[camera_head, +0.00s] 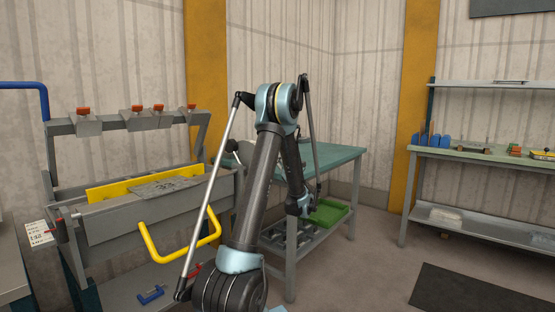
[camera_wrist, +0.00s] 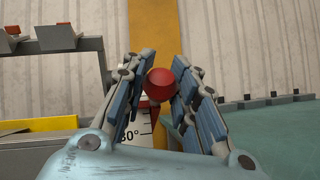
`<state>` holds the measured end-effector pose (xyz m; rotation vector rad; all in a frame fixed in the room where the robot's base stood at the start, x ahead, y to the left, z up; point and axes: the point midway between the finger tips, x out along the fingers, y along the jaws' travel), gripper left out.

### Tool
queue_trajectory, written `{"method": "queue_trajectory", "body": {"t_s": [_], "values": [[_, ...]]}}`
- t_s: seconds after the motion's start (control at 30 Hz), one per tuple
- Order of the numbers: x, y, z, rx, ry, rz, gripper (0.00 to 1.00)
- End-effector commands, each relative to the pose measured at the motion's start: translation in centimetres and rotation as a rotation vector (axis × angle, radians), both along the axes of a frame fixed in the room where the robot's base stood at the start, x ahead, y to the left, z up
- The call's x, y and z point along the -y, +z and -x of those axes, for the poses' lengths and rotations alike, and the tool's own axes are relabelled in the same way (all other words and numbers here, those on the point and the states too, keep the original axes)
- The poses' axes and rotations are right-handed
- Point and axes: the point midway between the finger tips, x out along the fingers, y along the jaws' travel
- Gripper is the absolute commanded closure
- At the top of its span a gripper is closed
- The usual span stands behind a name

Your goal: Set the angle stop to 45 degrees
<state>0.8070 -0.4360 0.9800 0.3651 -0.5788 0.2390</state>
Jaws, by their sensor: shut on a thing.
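The red knob (camera_wrist: 160,84) of the angle stop shows in the wrist view, between the two blue-padded fingers of my gripper (camera_wrist: 157,72). My gripper is shut on this knob, one finger on each side. A white scale plate (camera_wrist: 134,128) with a degree marking, partly covered by the left finger, shows below the knob. The exact angle setting cannot be read. In the head view the panel bender (camera_head: 120,225) stands at left, with a yellow U-shaped handle (camera_head: 180,250). My arm hides the gripper and the knob there.
A green-topped table (camera_head: 335,157) stands right of the bender, with a green tray (camera_head: 328,212) on its lower shelf. A workbench (camera_head: 490,157) with small items stands at far right. A dark mat (camera_head: 470,290) lies on the floor. Floor between table and workbench is clear.

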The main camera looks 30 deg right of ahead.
Motion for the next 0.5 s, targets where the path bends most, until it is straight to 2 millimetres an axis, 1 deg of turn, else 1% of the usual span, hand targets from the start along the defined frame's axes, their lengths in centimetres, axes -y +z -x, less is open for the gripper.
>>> {"method": "queue_trajectory", "body": {"t_s": [0.03,0.07,0.1,0.13,0.5], "values": [[0.00,0.03,0.10,0.001,0.000,0.000,0.71],[-0.01,0.03,0.11,0.001,0.000,0.000,0.64],[0.00,0.03,0.10,0.001,0.000,0.000,0.55],[-0.01,0.03,0.08,0.001,0.000,0.000,0.53],[0.05,-0.11,0.19,0.000,0.000,0.000,0.53]]}}
